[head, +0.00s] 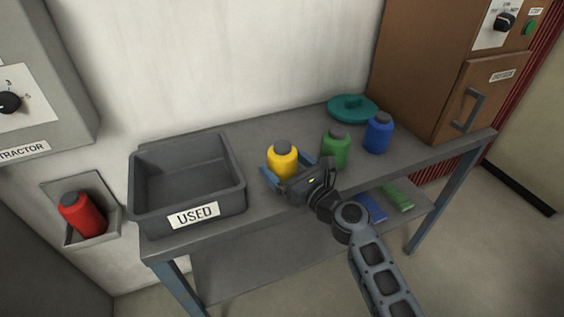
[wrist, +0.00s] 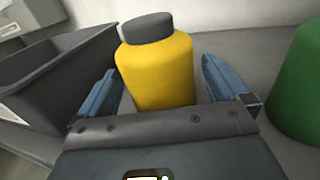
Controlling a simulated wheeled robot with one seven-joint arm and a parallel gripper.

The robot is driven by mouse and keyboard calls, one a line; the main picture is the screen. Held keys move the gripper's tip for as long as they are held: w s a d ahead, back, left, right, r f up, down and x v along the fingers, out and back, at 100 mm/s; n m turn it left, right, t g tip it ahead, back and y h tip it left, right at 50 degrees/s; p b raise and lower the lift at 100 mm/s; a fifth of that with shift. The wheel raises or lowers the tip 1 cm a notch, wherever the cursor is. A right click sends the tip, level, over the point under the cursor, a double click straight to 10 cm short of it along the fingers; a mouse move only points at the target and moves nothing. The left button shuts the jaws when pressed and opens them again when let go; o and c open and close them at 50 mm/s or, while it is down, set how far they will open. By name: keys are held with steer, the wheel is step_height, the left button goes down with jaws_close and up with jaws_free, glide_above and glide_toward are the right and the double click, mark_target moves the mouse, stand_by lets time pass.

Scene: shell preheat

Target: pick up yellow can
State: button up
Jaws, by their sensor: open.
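The yellow can (head: 283,161) with a grey cap stands upright on the grey table, just right of the bin. My gripper (head: 289,170) is open around it, with one blue finger on each side. In the wrist view the yellow can (wrist: 158,72) stands between the spread fingers of my gripper (wrist: 160,90). A gap shows between the can and each finger. The can's lowest part is hidden behind the gripper body.
A grey bin (head: 190,216) labelled USED stands left of the can. A green can (head: 336,150), a blue can (head: 379,134) and a teal lid (head: 352,108) are to the right. A red can (head: 82,215) sits in a wall holder. A brown cabinet (head: 425,60) stands at the right end.

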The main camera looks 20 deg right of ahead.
steer(key=shift+x, duration=1.45)
steer(key=shift+c, duration=0.2)
steer(key=shift+r, duration=0.1)
steer(key=c, duration=1.2)
